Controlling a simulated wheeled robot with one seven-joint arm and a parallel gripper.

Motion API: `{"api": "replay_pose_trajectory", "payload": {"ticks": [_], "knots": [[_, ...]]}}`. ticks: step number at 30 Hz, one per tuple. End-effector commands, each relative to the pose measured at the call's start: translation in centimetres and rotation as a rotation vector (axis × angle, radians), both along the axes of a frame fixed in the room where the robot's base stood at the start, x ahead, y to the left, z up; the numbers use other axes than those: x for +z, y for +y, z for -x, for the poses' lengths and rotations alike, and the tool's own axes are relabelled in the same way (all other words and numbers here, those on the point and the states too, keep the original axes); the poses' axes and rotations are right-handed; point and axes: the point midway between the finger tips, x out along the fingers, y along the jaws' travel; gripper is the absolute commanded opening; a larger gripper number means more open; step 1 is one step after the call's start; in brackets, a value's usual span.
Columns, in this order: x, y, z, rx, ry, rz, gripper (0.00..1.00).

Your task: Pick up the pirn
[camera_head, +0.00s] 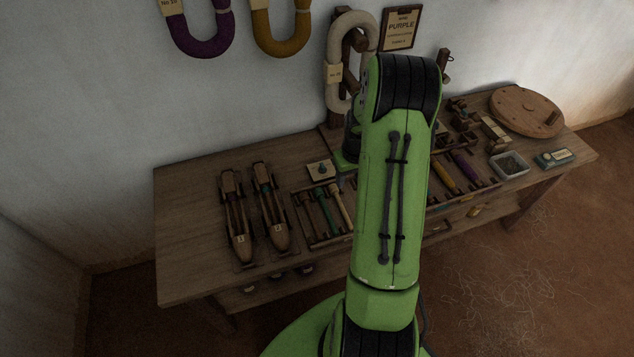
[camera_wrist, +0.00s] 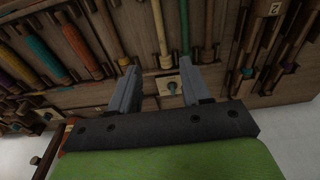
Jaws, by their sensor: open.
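Several pirns lie side by side in wooden racks on the table, and which one is meant I cannot tell. In the wrist view a cream pirn (camera_wrist: 160,30), a green pirn (camera_wrist: 185,25) and a brown one (camera_wrist: 208,30) show ahead of the fingers; an orange pirn (camera_wrist: 46,55) is at left. The head view also shows the green pirn (camera_head: 324,213) and cream pirn (camera_head: 340,204). My arm hides the gripper and part of the racks in the head view.
Two wooden shuttles (camera_head: 236,217) lie on the left of the table (camera_head: 185,250). A grey tray (camera_head: 509,165), a teal box (camera_head: 554,159) and a round wooden disc (camera_head: 526,110) are at right. Yarn hanks (camera_head: 283,30) hang on the wall behind.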

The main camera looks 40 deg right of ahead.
Motion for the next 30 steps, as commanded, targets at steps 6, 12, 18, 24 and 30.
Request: {"api": "replay_pose_trajectory", "payload": {"ticks": [6, 12, 18, 24, 30], "knots": [[-2.9, -0.3, -0.1, -0.005, 0.006, -0.005, 0.47], [-8.0, -0.4, -0.6, -0.004, 0.004, -0.005, 0.47], [-10.9, -0.5, -1.0, -0.003, 0.002, -0.003, 0.47], [-14.5, -0.4, -1.6, -0.004, 0.003, -0.004, 0.47], [-16.0, -0.5, -1.9, -0.004, 0.001, -0.001, 0.47]]}}
